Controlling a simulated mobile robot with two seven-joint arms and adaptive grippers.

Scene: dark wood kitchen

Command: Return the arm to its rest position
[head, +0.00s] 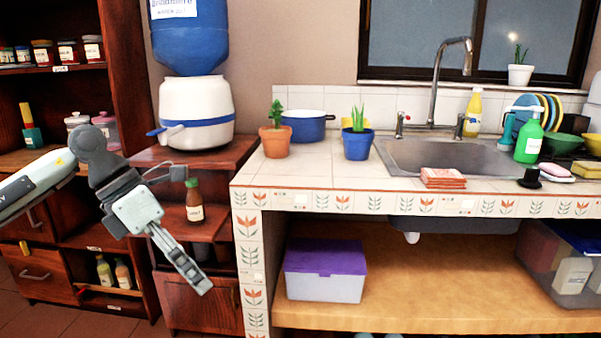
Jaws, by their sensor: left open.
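My left arm (35,183) comes in from the left edge. My left gripper (190,267) is in front of the wooden shelf unit, left of the tiled counter's corner, with its fingers pointing down and to the right. It is open, and nothing shows between its fingers. A brown bottle with a white label (194,201) stands on a shelf just right of the gripper's wrist, apart from it as far as I can tell. My right gripper is not in view.
The tiled counter (330,177) holds a sink (450,155), potted plants, a blue pot (305,126) and sponges. A blue and white water dispenser (196,112) stands at its left. A purple-lidded box (326,270) sits on the shelf under the counter. Jars fill the left shelves.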

